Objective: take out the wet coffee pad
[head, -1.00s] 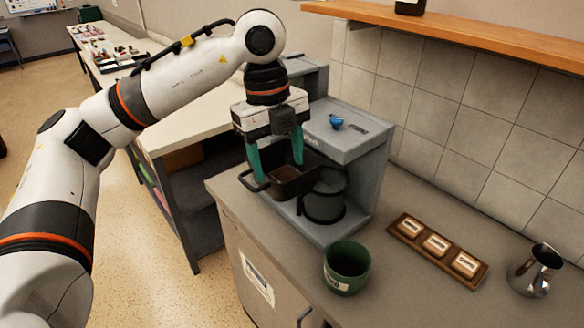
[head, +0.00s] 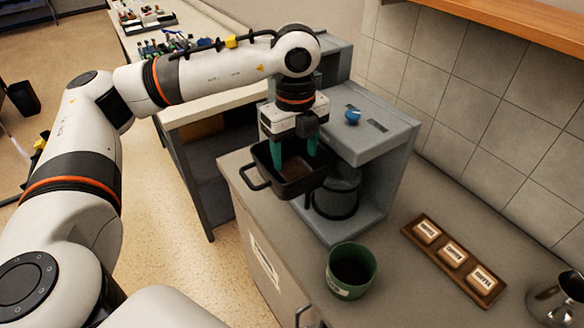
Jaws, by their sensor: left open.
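The coffee machine (head: 385,145) is grey with a blue knob and stands on the counter against the tiled wall. Its black pad drawer (head: 262,158), with a loop handle on the left, sticks out at the front. A brown coffee pad (head: 297,169) lies in the drawer, partly hidden. My left gripper (head: 294,160) points down over the drawer, its green fingers open and reaching into it above the pad. I cannot tell whether they touch the pad. My right gripper is not in view.
A dark glass pot (head: 337,196) sits under the machine. A green bin with a dark inside (head: 348,290) stands in front on the counter (head: 400,290). A wooden tray (head: 414,233) holds several labelled packets. A metal jug (head: 556,300) is at the lower right.

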